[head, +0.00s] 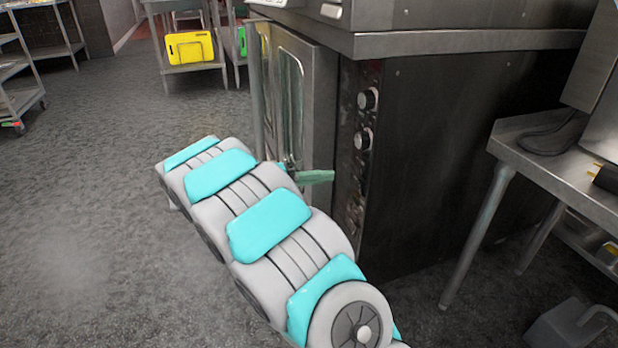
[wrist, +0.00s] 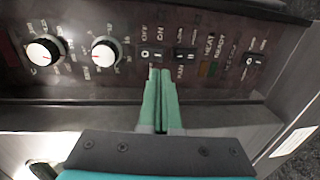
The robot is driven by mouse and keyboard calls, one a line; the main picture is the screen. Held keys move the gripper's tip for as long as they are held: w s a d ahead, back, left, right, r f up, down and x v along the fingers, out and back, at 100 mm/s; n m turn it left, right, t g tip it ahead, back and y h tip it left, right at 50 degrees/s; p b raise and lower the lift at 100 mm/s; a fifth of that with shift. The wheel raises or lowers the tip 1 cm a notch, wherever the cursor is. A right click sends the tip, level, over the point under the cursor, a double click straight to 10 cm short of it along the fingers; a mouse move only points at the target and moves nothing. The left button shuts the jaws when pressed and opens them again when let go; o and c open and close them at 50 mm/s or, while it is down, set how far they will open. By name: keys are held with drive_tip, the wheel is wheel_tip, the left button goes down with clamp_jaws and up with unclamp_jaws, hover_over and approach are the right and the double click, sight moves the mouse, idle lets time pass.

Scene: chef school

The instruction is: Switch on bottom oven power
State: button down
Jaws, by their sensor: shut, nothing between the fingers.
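The bottom oven (head: 300,95) is a steel unit with a glass-fronted door and a dark control panel on its right edge. In the wrist view the panel (wrist: 120,80) carries two white-faced knobs and several rocker switches. The power switch (wrist: 152,54), labelled OFF and ON, sits right of the knobs. My gripper (wrist: 160,72) is shut and empty, its green fingertips just below that switch in the picture. I cannot tell whether they touch it. In the head view my gripper (head: 318,177) is beside the panel, below the knobs.
Another rocker switch (wrist: 185,58) sits close right of the power switch. A steel table (head: 545,150) stands to the right of the oven. A yellow board (head: 190,47) is on a rack at the back.

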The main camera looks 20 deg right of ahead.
drive_tip(key=d, duration=0.5)
drive_tip(key=d+f, duration=0.1)
drive_tip(key=d, duration=0.1)
drive_tip(key=shift+w+d, duration=0.1)
drive_tip(key=shift+d, duration=0.1)
drive_tip(key=shift+d+b, duration=0.15)
drive_tip(key=shift+b, duration=0.25)
drive_tip(key=b, duration=0.1)
approach(360, 172)
drive_tip(key=a+f, duration=0.2)
drive_tip(key=a, duration=0.4)
drive_tip(key=shift+a+f, duration=0.35)
drive_tip(key=shift+a, duration=0.05)
